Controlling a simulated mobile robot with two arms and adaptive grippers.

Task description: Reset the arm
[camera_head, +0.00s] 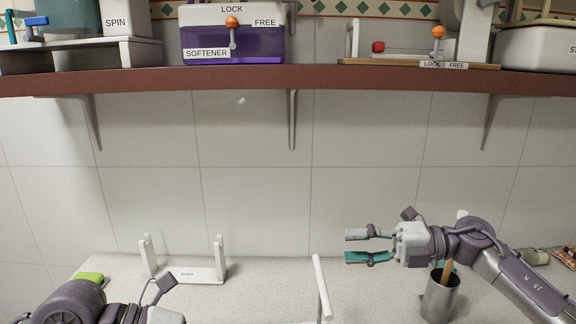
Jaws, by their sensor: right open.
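My right gripper (368,246) comes in from the right and points left above the counter. Its two fingers, with teal pads, are apart and nothing shows between them. My left arm (80,306) shows at the bottom left edge; its gripper's fingers are not visible in the picture.
A metal cup (441,300) with a wooden handle (447,271) stands under my right wrist. A white upright post (322,287) stands mid-counter. A brown shelf (300,79) holding a purple softener box (205,42) spans above.

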